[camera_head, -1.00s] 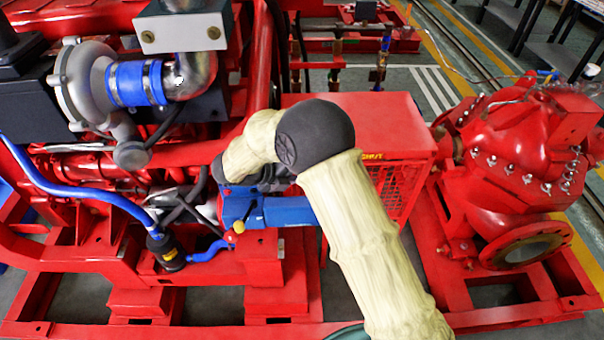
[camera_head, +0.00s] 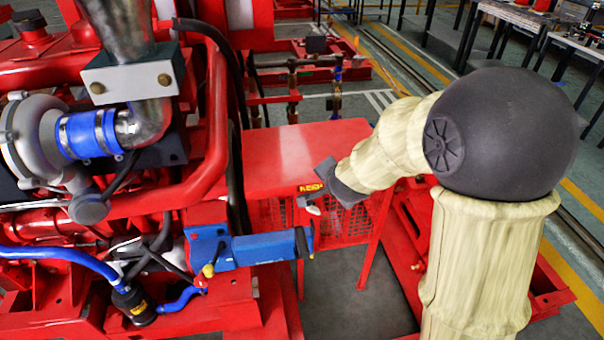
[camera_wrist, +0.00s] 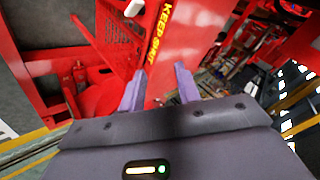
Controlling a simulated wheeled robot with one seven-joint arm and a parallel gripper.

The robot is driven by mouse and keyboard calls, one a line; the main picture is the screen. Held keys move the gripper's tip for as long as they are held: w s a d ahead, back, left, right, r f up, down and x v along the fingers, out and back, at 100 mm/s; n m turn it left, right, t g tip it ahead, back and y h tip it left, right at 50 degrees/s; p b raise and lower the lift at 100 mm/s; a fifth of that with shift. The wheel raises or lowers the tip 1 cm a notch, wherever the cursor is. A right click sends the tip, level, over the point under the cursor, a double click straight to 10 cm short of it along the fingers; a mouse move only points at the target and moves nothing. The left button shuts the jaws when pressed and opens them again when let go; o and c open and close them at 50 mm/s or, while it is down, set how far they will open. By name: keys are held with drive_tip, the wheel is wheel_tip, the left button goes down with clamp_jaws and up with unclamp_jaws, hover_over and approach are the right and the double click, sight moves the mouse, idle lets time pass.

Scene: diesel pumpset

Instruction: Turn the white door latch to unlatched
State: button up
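The white door latch (camera_wrist: 133,8) shows at the top edge of the wrist view, beside the yellow "KEEP SHUT" label (camera_wrist: 160,30) on the red guard. In the head view a small pale piece below the label, probably the latch (camera_head: 305,200), sits near my gripper's dark end. My gripper (camera_wrist: 160,69) is open, with its two purple-grey fingers apart and nothing between them. It is in front of the guard, apart from the latch in the wrist view. The exact gap in depth is hard to tell.
The red mesh guard (camera_head: 275,150) has a flat top. A blue part (camera_head: 265,249) on the red engine lies left of my gripper. A large red pipe (camera_head: 190,185) and blue hoses are further left. Dark floor shows below the guard. Tables (camera_head: 530,18) stand at the back right.

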drive_tip(key=s+d+f+n+g, duration=0.1)
drive_tip(key=s+d+n+g, duration=0.2)
drive_tip(key=s+d, duration=0.3)
drive_tip(key=s+d+f+n+g+h, duration=0.1)
drive_tip(key=s+d+n, duration=0.4)
drive_tip(key=s, duration=0.8)
drive_tip(key=shift+s+d+f+n+g+h, duration=0.2)
drive_tip(key=shift+d+f+n+g+h, duration=0.15)
drive_tip(key=shift+d+f+g, duration=0.6)
drive_tip(key=shift+w+d+r, duration=0.1)
drive_tip(key=shift+d+r, duration=0.1)
